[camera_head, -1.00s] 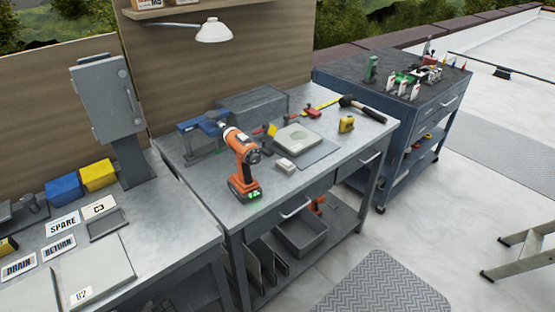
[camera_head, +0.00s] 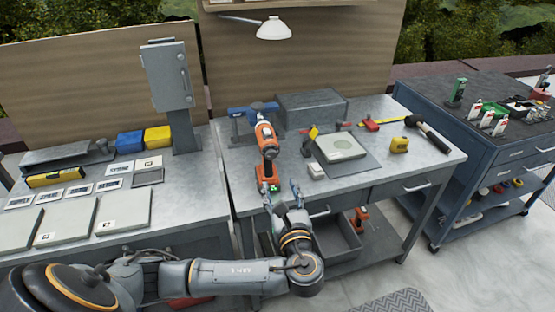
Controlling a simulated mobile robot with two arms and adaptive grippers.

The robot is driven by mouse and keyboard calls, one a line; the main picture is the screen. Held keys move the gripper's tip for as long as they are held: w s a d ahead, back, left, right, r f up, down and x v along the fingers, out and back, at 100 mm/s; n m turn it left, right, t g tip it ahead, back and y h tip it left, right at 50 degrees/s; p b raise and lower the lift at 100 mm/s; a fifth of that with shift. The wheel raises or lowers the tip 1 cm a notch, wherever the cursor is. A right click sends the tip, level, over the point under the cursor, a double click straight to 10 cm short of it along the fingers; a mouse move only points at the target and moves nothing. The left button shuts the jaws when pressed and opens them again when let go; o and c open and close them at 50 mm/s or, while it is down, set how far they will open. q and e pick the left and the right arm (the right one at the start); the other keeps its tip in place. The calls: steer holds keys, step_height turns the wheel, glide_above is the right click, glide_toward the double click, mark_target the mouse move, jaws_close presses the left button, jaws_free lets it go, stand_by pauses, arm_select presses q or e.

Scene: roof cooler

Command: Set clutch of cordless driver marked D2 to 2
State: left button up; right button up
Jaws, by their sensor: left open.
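An orange and black cordless driver (camera_head: 267,150) stands upright on its battery near the front left of the middle workbench. I cannot read a D2 mark or a clutch number on it. My left gripper (camera_head: 282,193) is open and empty at the front edge of that bench, just below and right of the driver's battery, apart from the driver's head. A second orange driver (camera_head: 361,216) lies on the shelf under the bench, partly hidden. My right gripper is not in view.
The bench (camera_head: 400,172) also holds a grey mat with a pale plate (camera_head: 340,146), a small white box (camera_head: 315,171), a yellow tape measure (camera_head: 399,144) and a hammer (camera_head: 430,135). A grey case (camera_head: 310,108) and blue vise (camera_head: 250,110) stand behind. A blue cart (camera_head: 470,150) is at right.

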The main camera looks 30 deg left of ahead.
mark_target(271, 156)
arm_select(q)
steer(key=p+x, duration=0.2)
steer(key=x, duration=1)
steer(key=shift+w+d, duration=0.1)
steer(key=shift+d, duration=0.1)
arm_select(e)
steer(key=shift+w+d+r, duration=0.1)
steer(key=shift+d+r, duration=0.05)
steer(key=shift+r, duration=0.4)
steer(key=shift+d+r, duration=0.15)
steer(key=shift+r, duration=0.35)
arm_select(q)
jaws_close()
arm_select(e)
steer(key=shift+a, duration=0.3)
